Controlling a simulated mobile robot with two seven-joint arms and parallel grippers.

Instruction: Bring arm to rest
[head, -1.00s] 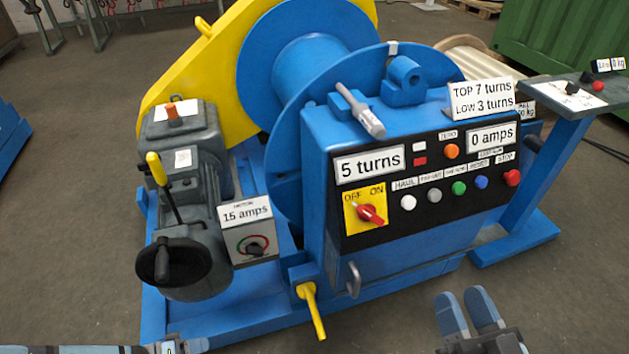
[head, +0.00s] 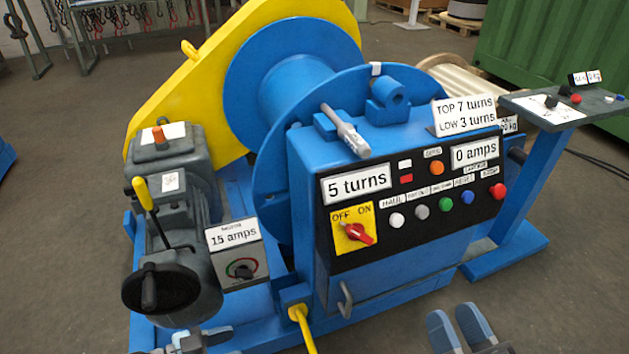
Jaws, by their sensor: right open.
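My right gripper (head: 458,328) is at the bottom edge, right of centre. Its two blue-grey fingers stand apart with nothing between them. It is in front of the blue machine's control panel (head: 385,253), apart from it. Part of my left arm shows at the bottom left, below the handwheel (head: 160,288); whether its fingers are open or shut is not clear. The panel reads "5 turns" (head: 356,184) and "0 amps" (head: 475,153). The red OFF/ON switch (head: 354,232) sits on a yellow plate.
A blue drum (head: 300,80) with a yellow guard (head: 190,75) stands behind the panel. A small blue stand (head: 540,165) is at the right, with a green container (head: 555,50) behind. Floor at the lower right is clear.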

